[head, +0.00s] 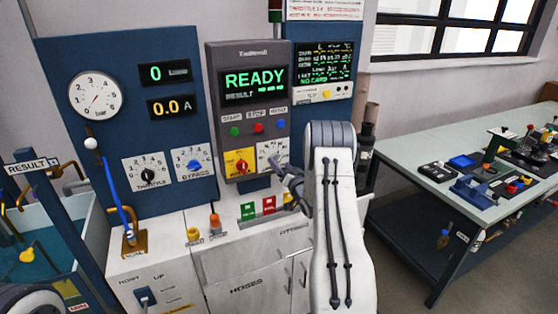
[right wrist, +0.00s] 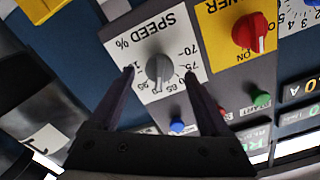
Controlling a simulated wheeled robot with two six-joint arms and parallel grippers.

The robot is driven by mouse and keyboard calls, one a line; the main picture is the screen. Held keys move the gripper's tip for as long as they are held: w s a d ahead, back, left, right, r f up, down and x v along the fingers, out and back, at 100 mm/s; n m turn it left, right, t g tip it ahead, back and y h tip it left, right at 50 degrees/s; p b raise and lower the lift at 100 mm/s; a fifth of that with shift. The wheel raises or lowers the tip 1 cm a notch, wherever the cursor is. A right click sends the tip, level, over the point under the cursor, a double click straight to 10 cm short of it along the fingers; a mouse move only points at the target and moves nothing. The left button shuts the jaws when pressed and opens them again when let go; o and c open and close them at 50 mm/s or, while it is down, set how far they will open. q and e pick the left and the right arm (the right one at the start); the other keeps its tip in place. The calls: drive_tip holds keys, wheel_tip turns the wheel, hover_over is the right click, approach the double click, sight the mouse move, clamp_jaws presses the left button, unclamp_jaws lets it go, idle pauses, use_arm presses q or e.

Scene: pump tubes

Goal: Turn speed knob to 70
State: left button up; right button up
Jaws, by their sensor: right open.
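The grey speed knob (right wrist: 159,70) sits on a white dial plate marked SPEED %, which shows upside down in the right wrist view. Marks such as 70, 75, 85 and 95 run around it; I cannot tell exactly which mark the knob points to. In the head view the speed dial (head: 270,152) is at the lower right of the grey control panel, partly hidden by my right arm. My right gripper (right wrist: 159,74) is open, with one finger on each side of the knob, apart from it in the picture. My left gripper is not in view.
A red power knob (right wrist: 249,31) on a yellow plate stands beside the dial. Blue (right wrist: 177,126) and green (right wrist: 249,112) buttons are close to the right fingers. The panel's display (head: 254,82) reads READY. A workbench (head: 420,160) with parts stands at right.

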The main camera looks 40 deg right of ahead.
sight(276, 158)
drive_tip(key=shift+x, duration=1.1)
clamp_jaws()
drive_tip(key=shift+f+n+b, duration=0.15)
drive_tip(key=shift+n+b, duration=0.25)
drive_tip(key=shift+b, duration=0.3)
drive_tip(key=shift+d+n+b, duration=0.15)
drive_tip(key=shift+n+b, duration=11.45)
drive_tip(key=shift+b, duration=3.05)
drive_tip(key=shift+r, duration=0.25)
